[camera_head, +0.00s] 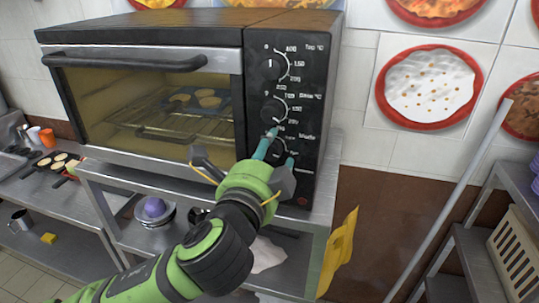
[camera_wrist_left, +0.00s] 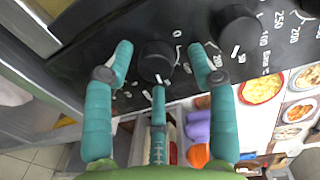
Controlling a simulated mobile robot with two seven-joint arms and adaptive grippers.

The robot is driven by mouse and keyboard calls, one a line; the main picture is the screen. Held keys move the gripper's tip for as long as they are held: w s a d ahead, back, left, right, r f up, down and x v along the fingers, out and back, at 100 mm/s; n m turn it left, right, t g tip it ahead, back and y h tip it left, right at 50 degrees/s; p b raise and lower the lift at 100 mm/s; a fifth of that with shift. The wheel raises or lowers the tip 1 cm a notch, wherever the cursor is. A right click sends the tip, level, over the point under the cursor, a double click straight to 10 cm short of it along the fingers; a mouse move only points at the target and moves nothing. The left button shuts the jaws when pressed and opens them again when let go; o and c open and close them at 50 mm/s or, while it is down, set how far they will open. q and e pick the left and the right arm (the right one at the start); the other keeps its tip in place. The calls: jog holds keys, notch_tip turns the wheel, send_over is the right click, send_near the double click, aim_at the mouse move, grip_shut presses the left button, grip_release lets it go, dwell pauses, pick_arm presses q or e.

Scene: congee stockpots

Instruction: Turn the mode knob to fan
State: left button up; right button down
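The black toaster oven (camera_head: 140,95) stands on a metal shelf unit, with a column of round knobs on its right panel. The mode knob (camera_head: 273,146) is the lowest knob and is partly hidden by my fingers. My left gripper (camera_head: 274,147) is in front of it. In the left wrist view, a black knob (camera_wrist_left: 158,58) with a white pointer mark sits between the teal fingers of my left gripper (camera_wrist_left: 160,65). The fingers are spread, with gaps visible between them and the knob. The Fan label cannot be clearly read. My right gripper is not in view.
The upper knob (camera_head: 271,66) and middle knob (camera_head: 273,108) sit above on the same panel. The oven's door handle (camera_head: 130,62) sticks out to the left. A yellow cloth (camera_head: 341,250) hangs at the shelf's right side. A grey pole (camera_head: 450,200) leans farther right.

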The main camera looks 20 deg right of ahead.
pick_arm(q)
jog(key=shift+a, duration=0.1)
jog(key=v, duration=0.7)
jog(key=shift+s, duration=0.2)
